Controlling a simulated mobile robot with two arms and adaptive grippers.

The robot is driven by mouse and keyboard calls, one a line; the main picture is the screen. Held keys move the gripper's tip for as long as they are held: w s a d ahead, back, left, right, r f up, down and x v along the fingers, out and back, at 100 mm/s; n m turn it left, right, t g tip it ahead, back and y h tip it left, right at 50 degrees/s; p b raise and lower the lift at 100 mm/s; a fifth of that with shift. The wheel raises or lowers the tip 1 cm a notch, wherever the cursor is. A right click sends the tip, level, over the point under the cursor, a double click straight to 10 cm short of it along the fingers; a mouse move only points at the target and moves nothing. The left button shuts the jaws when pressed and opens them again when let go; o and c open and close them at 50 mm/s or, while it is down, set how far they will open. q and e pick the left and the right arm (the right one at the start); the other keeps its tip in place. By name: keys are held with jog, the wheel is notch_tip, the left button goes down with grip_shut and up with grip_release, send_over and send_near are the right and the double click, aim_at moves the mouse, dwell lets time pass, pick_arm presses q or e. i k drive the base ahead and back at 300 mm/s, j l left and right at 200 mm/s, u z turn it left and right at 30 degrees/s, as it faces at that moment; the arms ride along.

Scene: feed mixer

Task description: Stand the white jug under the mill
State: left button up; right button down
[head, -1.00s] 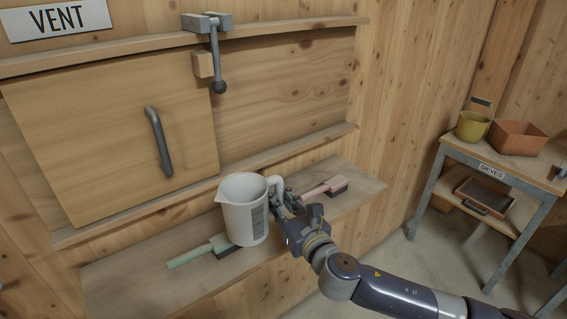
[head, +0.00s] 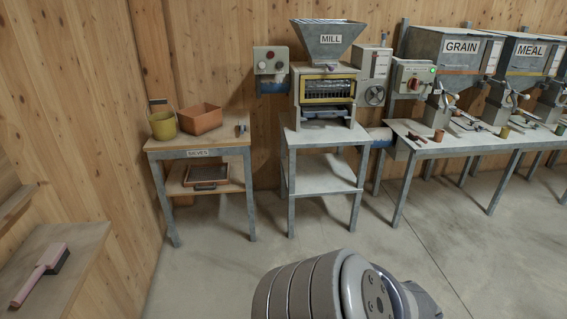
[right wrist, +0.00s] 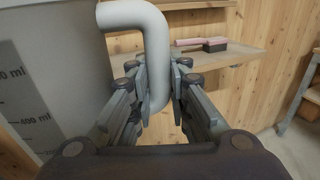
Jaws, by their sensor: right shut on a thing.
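The white jug (right wrist: 45,95) fills the left of the right wrist view, with dark ml marks on its side. My right gripper (right wrist: 158,68) is shut on its handle (right wrist: 152,25), a finger on each side. The jug's rim and base are out of that view. In the head view the mill (head: 327,88) stands against the back wall, with a grey hopper on top and a yellow-framed front. It sits on a metal stand with a top (head: 325,134) and an empty lower shelf (head: 320,178). The jug and both grippers are outside the head view.
On the right is a long bench (head: 450,143) below the grain and meal bins. A pink brush (head: 40,275) lies on the near-left shelf. The floor between is clear.

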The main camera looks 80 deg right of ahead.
aim_at(322, 172)
jog(key=l+z, duration=0.1)
jog(key=z, duration=0.8)
jog(key=l+z, duration=0.1)
jog(key=z, duration=0.35)
jog(key=i+l+z, duration=0.6)
jog(key=i+z, duration=0.35)
jog(key=i+l+z, duration=0.1)
jog(key=i+z, duration=0.35)
jog(key=k, duration=0.05)
